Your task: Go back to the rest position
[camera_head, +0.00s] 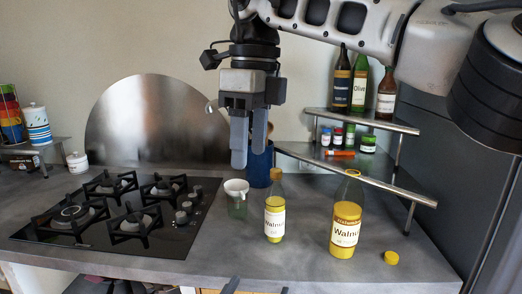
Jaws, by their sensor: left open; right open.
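My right gripper (249,158) hangs fingers down above the counter (310,265), in front of a dark blue container (262,172). It is open, with a narrow gap between its fingers and nothing seen in it. My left gripper (257,289) shows only as two dark tips, set apart, at the bottom edge by the counter's front. It is open; the rest of it is out of frame.
A white funnel (237,186) sits on a greenish glass (237,208). Two walnut-labelled bottles, a smaller one (275,220) and a larger one (345,228), stand to its right near a yellow cap (391,257). A hob (120,215) lies left; a tiered shelf (390,178) stands right.

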